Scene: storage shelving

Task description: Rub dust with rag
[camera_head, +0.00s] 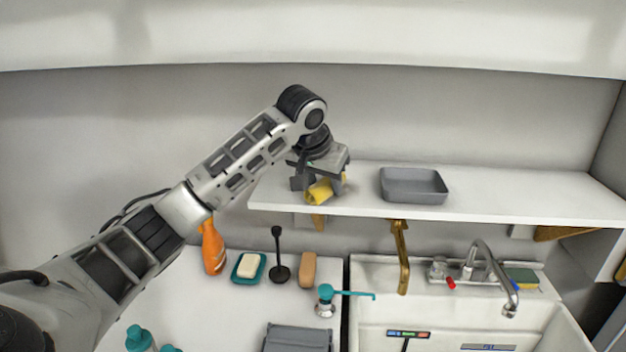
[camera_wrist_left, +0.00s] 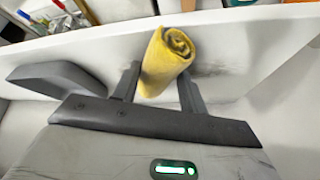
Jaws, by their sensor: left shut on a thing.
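My left gripper (camera_head: 319,184) is shut on a rolled yellow rag (camera_head: 319,191), low over the left end of the white shelf (camera_head: 500,201). In the left wrist view the rag (camera_wrist_left: 166,62) sits between the two fingers, its spiral end facing out. A faint dark smudge, apparently dust (camera_wrist_left: 212,70), lies on the white shelf beside the rag. I cannot tell whether the rag touches the shelf. My right gripper is not in view.
A grey tray (camera_head: 414,186) stands on the shelf right of my gripper. Below are an orange spray bottle (camera_head: 212,248), a soap dish (camera_head: 248,268), a brown brush or block (camera_head: 308,269) and a sink with a faucet (camera_head: 480,262). The shelf's right part is clear.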

